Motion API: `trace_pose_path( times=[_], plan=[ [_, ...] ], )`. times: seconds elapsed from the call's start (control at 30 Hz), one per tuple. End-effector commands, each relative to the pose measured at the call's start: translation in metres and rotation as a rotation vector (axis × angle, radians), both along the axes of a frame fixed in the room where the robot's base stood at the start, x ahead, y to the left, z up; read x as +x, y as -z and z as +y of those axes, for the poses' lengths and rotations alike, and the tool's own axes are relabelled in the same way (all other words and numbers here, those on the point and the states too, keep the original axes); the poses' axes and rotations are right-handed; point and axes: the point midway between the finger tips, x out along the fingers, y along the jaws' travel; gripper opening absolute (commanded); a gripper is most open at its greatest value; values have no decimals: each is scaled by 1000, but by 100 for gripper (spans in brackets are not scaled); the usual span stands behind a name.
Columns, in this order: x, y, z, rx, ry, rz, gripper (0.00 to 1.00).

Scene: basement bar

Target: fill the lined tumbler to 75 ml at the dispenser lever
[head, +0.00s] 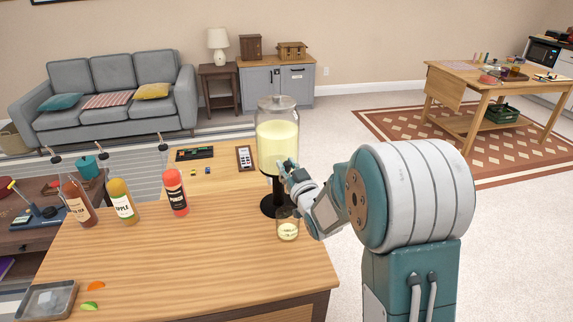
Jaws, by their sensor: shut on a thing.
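The glass dispenser (278,138) stands on a dark base at the wooden counter's back right, holding pale yellow liquid. The lined tumbler (288,230), a clear glass, stands upright on the counter in front of the base, below the dispenser's front. Some pale yellow liquid shows in it; its lines and exact level are too small to read. My gripper (284,172) is at the dispenser's lower front, above the tumbler, shut on the lever. The gripper covers the lever and the spout.
Bottles, including a red one (174,192) and a yellow one (122,202), stand left on the counter (190,260). A metal tray (48,300) and fruit slices lie front left. The counter's middle is clear.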

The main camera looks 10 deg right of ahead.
Motion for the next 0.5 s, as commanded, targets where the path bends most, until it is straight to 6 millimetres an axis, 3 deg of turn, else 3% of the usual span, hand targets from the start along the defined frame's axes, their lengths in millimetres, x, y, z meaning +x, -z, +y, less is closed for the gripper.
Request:
trace_pose_path(
  times=[0.5],
  plan=[
    [-7, 1, 0, -1, 1, -122, 0]
  ],
)
